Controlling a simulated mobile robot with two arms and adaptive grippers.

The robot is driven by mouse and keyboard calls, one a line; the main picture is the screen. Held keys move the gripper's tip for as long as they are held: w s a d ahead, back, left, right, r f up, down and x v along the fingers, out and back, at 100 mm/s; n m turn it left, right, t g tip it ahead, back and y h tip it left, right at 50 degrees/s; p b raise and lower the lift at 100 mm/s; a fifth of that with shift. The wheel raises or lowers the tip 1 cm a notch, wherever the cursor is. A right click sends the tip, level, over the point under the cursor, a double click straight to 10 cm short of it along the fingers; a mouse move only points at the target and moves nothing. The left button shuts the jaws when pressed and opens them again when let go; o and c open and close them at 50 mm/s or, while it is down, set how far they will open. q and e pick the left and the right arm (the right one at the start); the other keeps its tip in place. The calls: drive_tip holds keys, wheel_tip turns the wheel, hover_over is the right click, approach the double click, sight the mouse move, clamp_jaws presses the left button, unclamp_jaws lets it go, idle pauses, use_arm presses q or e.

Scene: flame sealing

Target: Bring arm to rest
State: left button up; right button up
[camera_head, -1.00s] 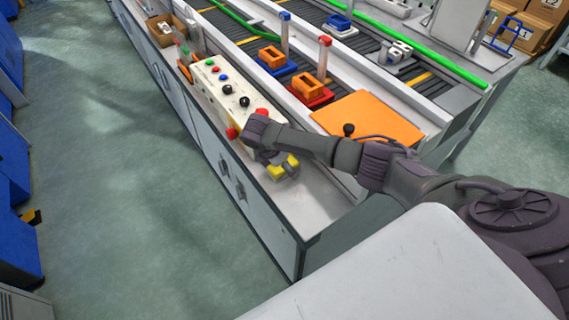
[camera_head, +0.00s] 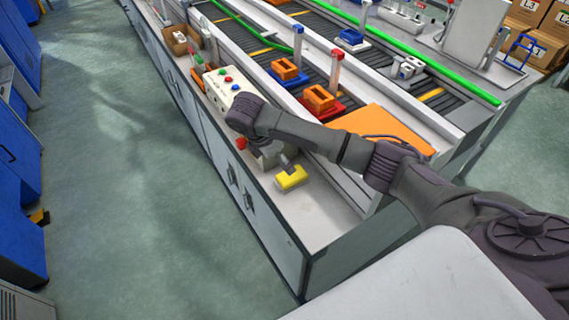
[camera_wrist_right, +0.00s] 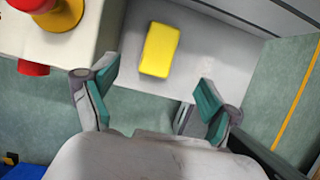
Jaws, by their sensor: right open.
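My right arm reaches in from the right over the workbench in the head view. My right gripper (camera_wrist_right: 155,100) is open and empty in the right wrist view, its two teal-padded fingers spread wide. In the head view the gripper (camera_head: 284,165) is partly hidden under my wrist. A yellow block (camera_wrist_right: 160,50) lies on the pale bench top just beyond the open fingers. My left gripper is not in view.
An orange panel (camera_head: 385,128) and blue and red fixtures with orange parts (camera_head: 320,97) lie behind my arm. The bench's front corner (camera_head: 320,225) is clear.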

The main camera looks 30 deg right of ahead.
drive_tip(key=shift+r, duration=0.1)
idle(0.4)
drive_tip(key=s+a+f+m+t+y, duration=0.1)
drive_tip(key=s+a+f+m+y, duration=0.25)
drive_tip(key=s+a, duration=0.35)
drive_tip(key=s+a+f+m+y, duration=0.2)
drive_tip(key=s+a+f+m, duration=0.15)
drive_tip(key=s+a, duration=0.35)
drive_tip(key=s+d+r+m+t, duration=0.1)
drive_tip(key=s+d+m, duration=0.35)
drive_tip(key=s, duration=0.35)
drive_tip(key=s+d+r+m+t, duration=0.1)
drive_tip(key=s+d+m, duration=0.35)
drive_tip(key=s, duration=0.25)
wheel_tip(320, 180, down, 27)
drive_tip(key=s+g, duration=0.1)
drive_tip(key=s, duration=0.1)
drive_tip(key=s+d+f+g, duration=0.1)
drive_tip(key=s+d+f, duration=0.2)
drive_tip(key=s+f, duration=1.2)
drive_tip(key=shift+s+m+h, duration=0.3)
drive_tip(key=shift+s+h, duration=0.15)
drive_tip(key=shift+s, duration=0.2)
